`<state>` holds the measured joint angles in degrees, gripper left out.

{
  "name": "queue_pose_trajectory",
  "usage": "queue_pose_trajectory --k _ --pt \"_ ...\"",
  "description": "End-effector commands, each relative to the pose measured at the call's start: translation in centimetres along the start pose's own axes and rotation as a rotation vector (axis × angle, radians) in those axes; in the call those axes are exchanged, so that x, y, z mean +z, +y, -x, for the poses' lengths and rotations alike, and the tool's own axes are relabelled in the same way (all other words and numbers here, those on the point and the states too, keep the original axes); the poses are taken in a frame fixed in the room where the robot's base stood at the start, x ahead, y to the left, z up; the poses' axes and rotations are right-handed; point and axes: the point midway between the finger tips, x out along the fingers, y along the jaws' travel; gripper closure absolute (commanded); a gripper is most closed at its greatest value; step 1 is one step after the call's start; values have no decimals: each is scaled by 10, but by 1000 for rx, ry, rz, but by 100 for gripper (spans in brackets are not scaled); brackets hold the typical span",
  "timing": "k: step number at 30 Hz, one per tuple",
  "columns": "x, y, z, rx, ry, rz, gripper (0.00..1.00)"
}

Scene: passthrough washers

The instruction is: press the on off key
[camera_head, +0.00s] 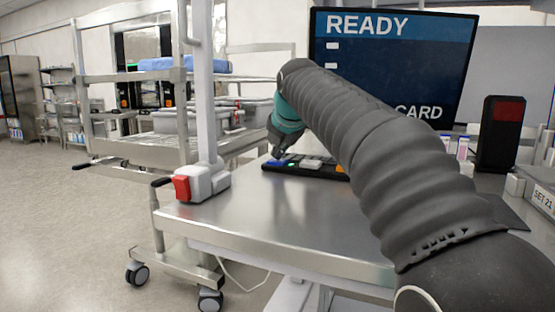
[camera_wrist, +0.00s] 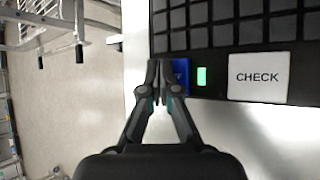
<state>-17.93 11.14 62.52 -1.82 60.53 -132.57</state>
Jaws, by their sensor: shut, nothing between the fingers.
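A black key panel (camera_head: 335,173) lies on the steel table, and it fills the top right of the wrist view (camera_wrist: 215,52). At its end is a blue key (camera_wrist: 181,76), partly hidden by my fingers, with its mark not readable. It also shows in the head view (camera_head: 279,162). My gripper (camera_wrist: 158,64) is shut and empty, with its fingertips over the left edge of the blue key. In the head view my gripper (camera_head: 277,153) points down at that key; I cannot tell whether it touches. No key is clearly readable as on/off.
A small green light (camera_wrist: 201,77) and a white CHECK key (camera_wrist: 258,77) sit right of the blue key. A screen (camera_head: 390,62) reading READY stands behind. A red-switched box (camera_head: 202,184) is at the table's left edge. A steel rack (camera_head: 130,140) stands further left.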

Motion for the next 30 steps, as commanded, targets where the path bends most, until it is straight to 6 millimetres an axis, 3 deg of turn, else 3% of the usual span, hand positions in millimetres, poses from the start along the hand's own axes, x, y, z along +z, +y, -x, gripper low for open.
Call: queue_pose_trajectory --k 23,30 --pt "9 9 12 0 0 0 100" --pt "19 19 26 0 0 0 100"
